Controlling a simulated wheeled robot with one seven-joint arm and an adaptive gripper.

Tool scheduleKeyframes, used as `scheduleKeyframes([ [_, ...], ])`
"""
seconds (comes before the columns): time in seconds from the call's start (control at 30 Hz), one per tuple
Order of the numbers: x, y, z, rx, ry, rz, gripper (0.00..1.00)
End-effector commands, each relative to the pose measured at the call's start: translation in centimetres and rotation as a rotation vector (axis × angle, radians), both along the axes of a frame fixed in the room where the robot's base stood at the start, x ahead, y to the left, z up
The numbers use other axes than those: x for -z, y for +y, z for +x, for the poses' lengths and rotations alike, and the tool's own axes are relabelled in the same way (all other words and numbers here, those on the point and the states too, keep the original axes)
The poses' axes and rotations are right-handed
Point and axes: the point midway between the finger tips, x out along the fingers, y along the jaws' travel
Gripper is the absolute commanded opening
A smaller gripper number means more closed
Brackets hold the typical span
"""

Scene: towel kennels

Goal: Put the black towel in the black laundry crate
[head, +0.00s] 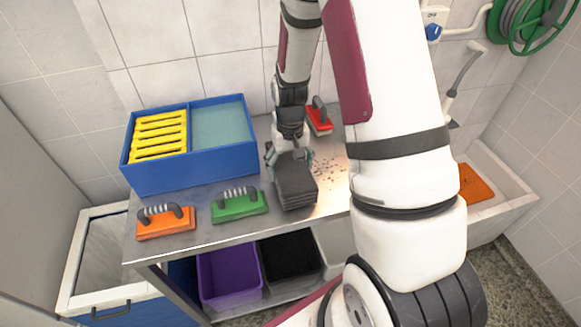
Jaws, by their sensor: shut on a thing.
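The black towel (296,184) is a folded dark stack near the front edge of the steel table. My gripper (285,158) is above its back left part, pointing down, with its fingers shut on the towel. The fingertips are partly hidden, and I cannot tell whether the towel is lifted off the table. The black laundry crate (289,256) is on the shelf below the table, right of a purple crate (229,277). Its dark inside shows only in part under the table edge.
A blue box (160,180) with yellow slats stands at the back left of the table (185,247). Orange (167,222), green (239,205) and red (319,117) brushes lie on the table. Dark specks lie right of the towel. A sink (500,180) is at the right.

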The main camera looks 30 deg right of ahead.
Motion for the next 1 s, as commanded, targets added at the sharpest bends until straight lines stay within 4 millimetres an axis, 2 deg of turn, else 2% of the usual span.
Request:
scheduleKeyframes([
  [0.1,0.73,0.0,-0.02,0.0,0.0,0.0,0.45],
  [0.47,1.08,-0.01,0.02,0.001,-0.001,0.0,0.45],
  [0.5,1.06,-0.01,0.01,0.001,-0.001,0.0,0.85],
  [0.57,1.03,-0.01,0.0,0.001,-0.001,0.0,0.99],
  [1.0,0.55,-0.02,-0.01,0.001,-0.001,0.0,0.99],
])
